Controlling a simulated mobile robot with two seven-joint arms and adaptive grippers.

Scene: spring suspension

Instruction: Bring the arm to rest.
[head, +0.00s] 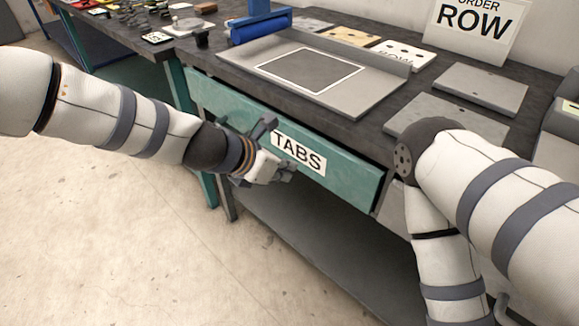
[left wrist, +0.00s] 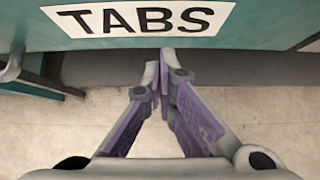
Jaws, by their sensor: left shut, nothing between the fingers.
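My left arm reaches in from the left in the head view. Its gripper (head: 287,172) is in front of the green drawer (head: 229,99) labelled TABS. In the left wrist view the left gripper (left wrist: 165,62) is shut, its fingertips together with nothing between them. The fingertips sit just below the TABS label (left wrist: 140,19); I cannot tell whether they touch the drawer. The drawer front stands out a little from the bench, with a dark gap above it at the right. My right arm (head: 500,200) bends down at the right of the head view; its gripper is out of view.
The workbench (head: 370,131) carries a grey tray (head: 384,99), flat grey plates (head: 480,86), a blue press (head: 261,22) and an ORDER ROW sign (head: 475,20). A lower shelf (head: 310,245) lies under the drawer. The floor (head: 120,240) at the left is clear.

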